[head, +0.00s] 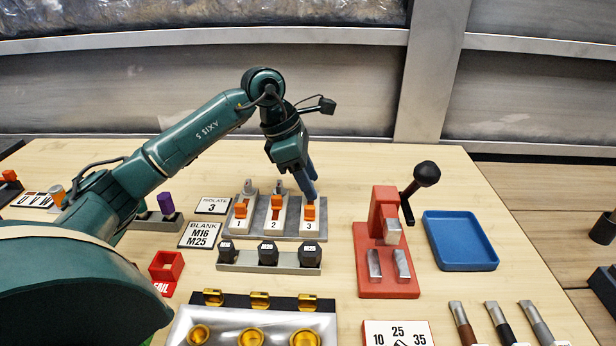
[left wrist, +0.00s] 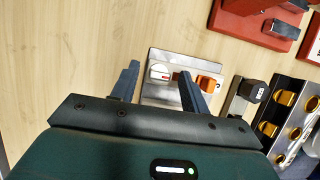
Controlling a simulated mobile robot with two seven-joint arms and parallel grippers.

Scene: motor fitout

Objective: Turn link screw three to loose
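A grey metal plate (head: 285,237) holds a row of white links numbered 1, 2 and 3, each with an orange piece. Link three (head: 309,226) is at the right end; its orange piece (head: 309,212) shows, but its rear part is hidden behind my left gripper (head: 311,195). In the left wrist view, a white round screw head (left wrist: 160,71) with a red mark beside it lies between the open fingers (left wrist: 158,85). An orange piece (left wrist: 207,83) is just outside the right finger. I cannot tell whether the fingers touch the screw. My right gripper is out of view.
A rack of black hex plugs (head: 268,266) stands just in front of the plate. A red press (head: 388,290) with a black-knobbed lever stands to the right, then a blue tray (head: 459,240).

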